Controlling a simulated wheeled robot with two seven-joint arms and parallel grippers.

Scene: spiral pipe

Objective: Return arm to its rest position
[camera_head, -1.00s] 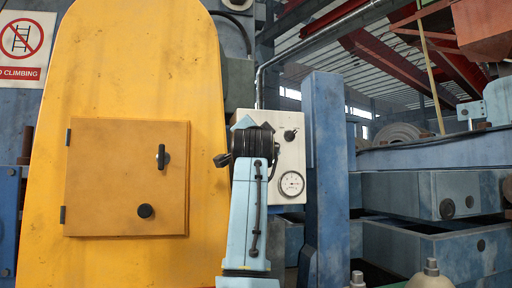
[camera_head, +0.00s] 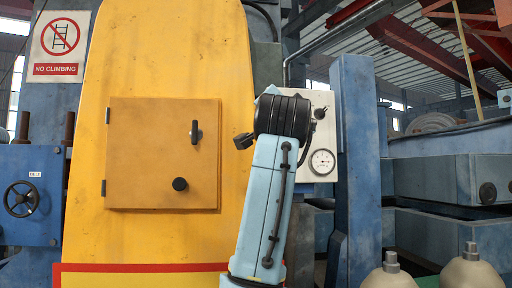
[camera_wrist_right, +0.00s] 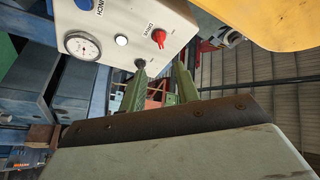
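One of my arms, pale blue with a black wrist joint, rises in the middle of the head view and covers part of a pale control box (camera_head: 328,135). Its gripper is hidden behind the wrist there. In the right wrist view my right gripper (camera_wrist_right: 160,88) shows two green fingers apart, with nothing between them. The control box (camera_wrist_right: 120,22) lies beyond the fingers at the upper left of that view, with a round gauge, a red knob, a white button and a black knob. My left gripper is not in view.
A yellow machine panel (camera_head: 210,60) with a small door (camera_head: 150,150) stands left of the arm. A blue post (camera_head: 358,150) stands right of it. A handwheel (camera_head: 21,199) is at far left. Pale rounded objects (camera_head: 472,270) sit at bottom right.

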